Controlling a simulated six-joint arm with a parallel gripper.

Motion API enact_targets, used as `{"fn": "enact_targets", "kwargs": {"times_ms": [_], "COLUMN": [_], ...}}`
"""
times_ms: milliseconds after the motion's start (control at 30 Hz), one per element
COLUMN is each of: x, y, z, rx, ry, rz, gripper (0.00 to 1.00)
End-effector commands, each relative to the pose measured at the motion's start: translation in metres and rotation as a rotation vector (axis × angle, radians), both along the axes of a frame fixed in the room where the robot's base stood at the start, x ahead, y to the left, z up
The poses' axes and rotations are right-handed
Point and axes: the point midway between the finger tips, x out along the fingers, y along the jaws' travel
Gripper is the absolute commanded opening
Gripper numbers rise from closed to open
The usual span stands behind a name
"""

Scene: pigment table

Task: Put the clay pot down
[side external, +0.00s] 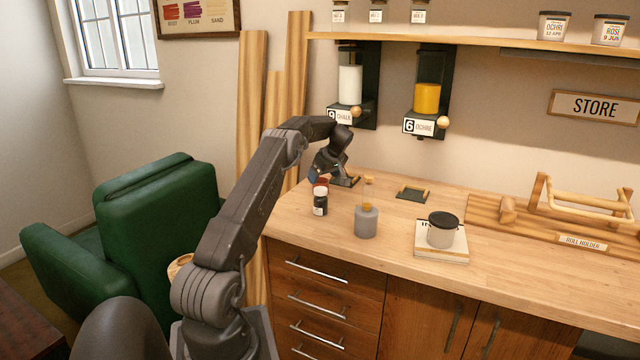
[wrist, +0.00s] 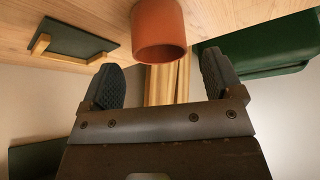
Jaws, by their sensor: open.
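The clay pot (wrist: 160,40) is a plain orange-red cup in the wrist view, which shows the table inverted at the top. Its base meets the wooden tabletop and its mouth faces away from it. My gripper (wrist: 160,66) is open, with one dark finger on each side of the picture and a gap between each finger and the pot. In the side external view my gripper (side external: 325,172) is low over the left end of the counter. A reddish patch shows there at the top of a dark labelled jar (side external: 320,206); I cannot tell if it is the pot.
A grey cup (side external: 366,224) with a tool in it and a lidded pot (side external: 440,233) on a white-topped block stand nearby. A small dark tray (side external: 412,193) lies behind them; a roll holder (side external: 582,241) is at right. A green armchair (side external: 150,230) is left of the counter.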

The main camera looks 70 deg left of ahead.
Motion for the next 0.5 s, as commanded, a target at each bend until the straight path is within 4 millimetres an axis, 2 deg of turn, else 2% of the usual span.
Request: {"fn": "enact_targets", "kwargs": {"times_ms": [33,200,433,500], "x": [0.003,0.007,0.012,0.017], "y": [-0.006,-0.021,-0.033,-0.042], "z": [0.011,0.038,0.059,0.066], "rx": [0.002,0.000,-0.001,-0.005], "ry": [-0.002,-0.001,0.000,0.000], "rz": [-0.001,0.000,-0.004,-0.030], "gripper": [0.86,0.86,0.86,0.86]}}
